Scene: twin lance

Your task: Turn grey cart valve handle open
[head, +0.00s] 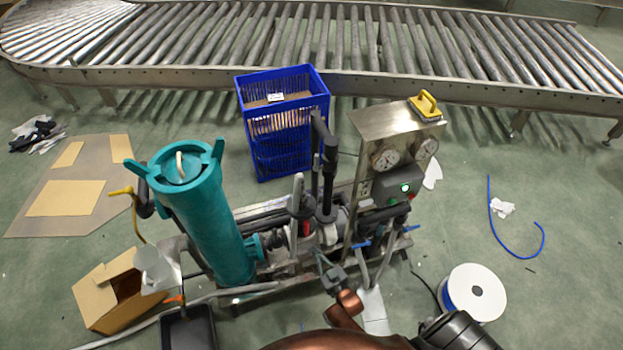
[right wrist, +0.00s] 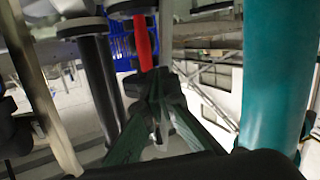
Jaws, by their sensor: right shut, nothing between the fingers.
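The grey cart (head: 265,290) carries pipes and valves between a teal filter vessel (head: 205,220) and an instrument panel. A pale grey lever (head: 297,200) stands upright among the pipes and looks like the valve handle. A small red part (head: 306,228) is close beside it; a red piece also shows in the right wrist view (right wrist: 143,42). My right gripper (head: 333,272) reaches in low at the cart's front, below the valves. In the right wrist view its fingers (right wrist: 158,82) are together and empty, pointing among the pipes. Contact with the lever cannot be told. My left gripper is not in view.
The panel (head: 370,130) with gauges and a green light stands right of the valves. A blue crate (head: 262,135) is behind the cart, before a roller conveyor (head: 330,85). A cardboard box (head: 110,290) and white spool (head: 472,292) lie on the floor. Floor at right is mostly clear.

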